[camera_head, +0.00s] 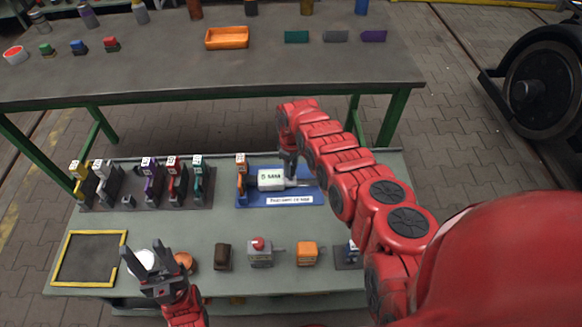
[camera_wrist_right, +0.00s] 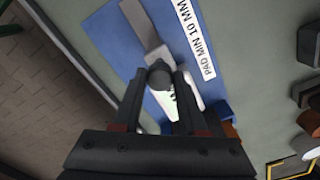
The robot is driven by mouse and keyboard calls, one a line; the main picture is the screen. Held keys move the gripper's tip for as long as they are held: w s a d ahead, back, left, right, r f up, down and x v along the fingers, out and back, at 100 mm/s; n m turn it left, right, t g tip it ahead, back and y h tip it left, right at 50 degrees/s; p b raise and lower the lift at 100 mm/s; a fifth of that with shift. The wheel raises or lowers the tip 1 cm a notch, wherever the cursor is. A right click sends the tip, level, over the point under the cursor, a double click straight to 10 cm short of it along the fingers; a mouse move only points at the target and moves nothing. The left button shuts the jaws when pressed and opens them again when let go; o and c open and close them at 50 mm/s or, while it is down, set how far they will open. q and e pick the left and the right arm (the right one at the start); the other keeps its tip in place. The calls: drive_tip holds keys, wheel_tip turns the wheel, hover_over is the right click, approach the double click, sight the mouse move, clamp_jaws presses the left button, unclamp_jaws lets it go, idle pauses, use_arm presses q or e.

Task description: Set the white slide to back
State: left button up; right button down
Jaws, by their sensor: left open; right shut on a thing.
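The white slide (camera_head: 270,181) sits on a blue board (camera_head: 250,201) near the back middle of the near table; it reads "5 MM" in the head view. A grey bar (camera_head: 299,184) extends to its right. My right gripper (camera_head: 289,160) reaches down at the slide's back right. In the right wrist view my right gripper (camera_wrist_right: 160,80) is shut on a dark round knob (camera_wrist_right: 160,76) at the slide. The slide's white part (camera_wrist_right: 168,104) shows between the fingers, partly hidden by them. My left gripper (camera_head: 157,258) is open and empty above the front left of the table.
An orange clamp-like gauge (camera_head: 241,183) stands left of the slide. Several coloured gauges stand in a rack (camera_head: 130,201) further left. A yellow-edged black tray (camera_head: 88,258), a white round thing (camera_head: 141,262) and small blocks line the front. My right arm covers the table's right side.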

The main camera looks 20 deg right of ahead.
drive_tip(key=d, duration=0.1)
drive_tip(key=d+p, duration=0.1)
drive_tip(key=d, duration=0.1)
drive_tip(key=shift+s+d, duration=0.1)
drive_tip(key=shift+s, duration=0.3)
drive_tip(key=c, duration=0.8)
unclamp_jaws()
drive_tip(key=o, duration=0.4)
drive_tip(key=shift+c, duration=0.2)
drive_tip(key=shift+p, duration=0.3)
